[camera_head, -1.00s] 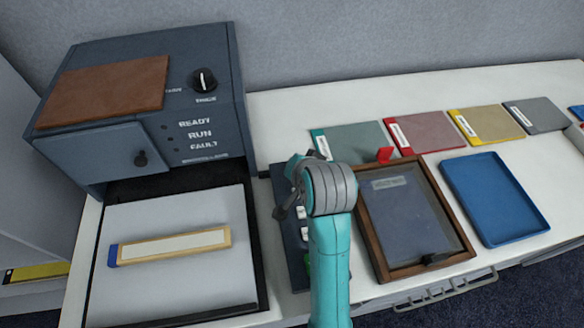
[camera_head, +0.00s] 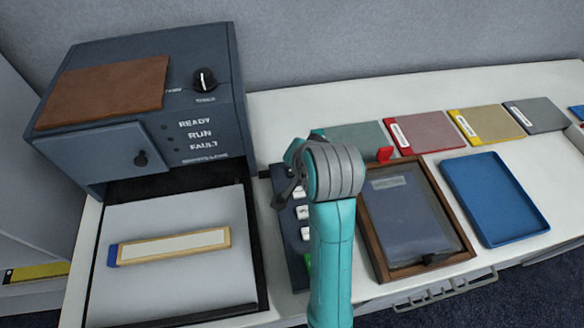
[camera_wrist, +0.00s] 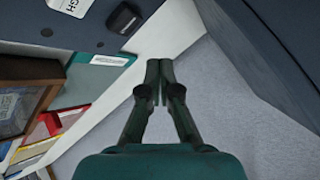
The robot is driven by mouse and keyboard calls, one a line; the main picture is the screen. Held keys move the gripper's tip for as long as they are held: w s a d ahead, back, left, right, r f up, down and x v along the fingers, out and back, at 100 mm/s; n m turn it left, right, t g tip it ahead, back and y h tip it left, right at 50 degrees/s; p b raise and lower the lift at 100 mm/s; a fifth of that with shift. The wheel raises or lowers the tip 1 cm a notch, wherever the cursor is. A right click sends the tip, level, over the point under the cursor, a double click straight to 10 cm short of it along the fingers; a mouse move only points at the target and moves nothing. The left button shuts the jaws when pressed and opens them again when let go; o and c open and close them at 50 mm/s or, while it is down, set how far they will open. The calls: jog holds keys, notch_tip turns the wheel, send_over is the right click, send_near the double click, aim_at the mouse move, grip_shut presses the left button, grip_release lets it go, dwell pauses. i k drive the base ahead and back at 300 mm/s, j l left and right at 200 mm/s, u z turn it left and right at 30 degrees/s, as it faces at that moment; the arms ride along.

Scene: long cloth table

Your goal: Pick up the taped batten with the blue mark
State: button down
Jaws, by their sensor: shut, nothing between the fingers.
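The taped batten (camera_head: 170,246) lies flat on the pale bed (camera_head: 175,290) in front of the dark machine. It is a light wood strip with a white tape face and a blue mark (camera_head: 113,255) at its left end. My gripper shows in the wrist view (camera_wrist: 160,72), with its fingers together and nothing between them. In the head view my teal arm stands to the right of the batten, over the keypad, and hides the fingertips. The batten is not in the wrist view.
The dark machine (camera_head: 150,100) with a knob and brown pad stands behind the bed. A keypad (camera_head: 297,235) lies right of the bed. Further right are a wood-framed tray (camera_head: 462,250), a blue tray (camera_head: 495,200) and several coloured folders (camera_head: 425,132).

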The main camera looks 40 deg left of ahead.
aim_at(192, 243)
jog(key=k+l, duration=0.15)
jog(key=l, duration=0.15)
jog(key=k+l, duration=0.15)
jog(key=l, duration=0.15)
jog(key=k+l, duration=0.15)
jog(key=l, duration=0.15)
jog(key=k+l, duration=0.1)
jog(key=l, duration=0.25)
